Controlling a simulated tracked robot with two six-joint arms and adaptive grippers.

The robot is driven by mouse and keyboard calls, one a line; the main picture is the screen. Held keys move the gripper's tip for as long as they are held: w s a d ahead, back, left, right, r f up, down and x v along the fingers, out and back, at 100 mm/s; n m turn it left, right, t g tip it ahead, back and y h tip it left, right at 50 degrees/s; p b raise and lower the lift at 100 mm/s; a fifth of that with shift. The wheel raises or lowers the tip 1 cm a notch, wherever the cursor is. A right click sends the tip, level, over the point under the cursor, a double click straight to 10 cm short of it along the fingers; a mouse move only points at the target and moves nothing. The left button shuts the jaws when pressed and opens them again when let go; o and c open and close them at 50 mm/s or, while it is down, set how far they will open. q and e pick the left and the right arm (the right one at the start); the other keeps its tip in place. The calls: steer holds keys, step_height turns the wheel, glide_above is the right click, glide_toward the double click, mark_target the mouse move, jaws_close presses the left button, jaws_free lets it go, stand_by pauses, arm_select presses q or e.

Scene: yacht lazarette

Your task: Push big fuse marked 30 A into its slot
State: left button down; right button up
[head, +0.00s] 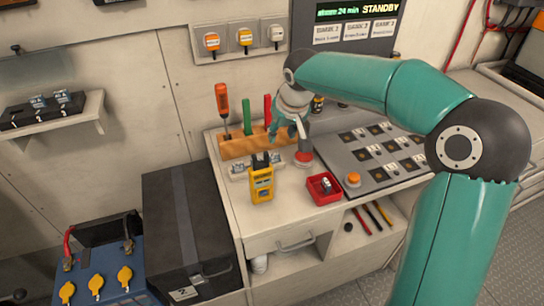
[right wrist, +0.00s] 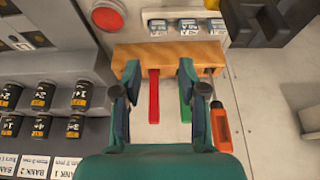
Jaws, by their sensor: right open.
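I cannot read a 30 A mark on any part. Several small fuse-like parts with blue and white labels (right wrist: 188,26) stand in a row beyond the wooden tool rack in the right wrist view. In the head view a pale block with clips (head: 238,168) sits there, partly hidden by the yellow meter (head: 261,185). A small pale part (head: 325,184) lies in the red tray (head: 324,198); I cannot tell what it is. My right gripper (head: 287,126) is open over the tool rack; in the right wrist view its fingers (right wrist: 161,92) are apart and empty. My left gripper is out of view.
The wooden rack (head: 236,150) holds orange, green and red-handled tools below my right gripper. A grey panel with dark squares (head: 375,155) lies to the right. A black case (head: 185,225) stands left of the counter. A red-topped round part (right wrist: 107,15) is near the rack.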

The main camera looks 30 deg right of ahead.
glide_above(274, 155)
steer(key=s, duration=0.3)
steer(key=f, duration=0.8)
steer(key=shift+w+a+f+p, duration=0.1)
steer(key=shift+w+a+p, duration=0.1)
steer(key=shift+a+p, duration=0.1)
steer(key=shift+p+x, duration=0.75)
steer(key=shift+x, duration=1.95)
steer(key=shift+w, duration=0.2)
steer(key=c, duration=0.5)
steer(key=shift+r, duration=0.25)
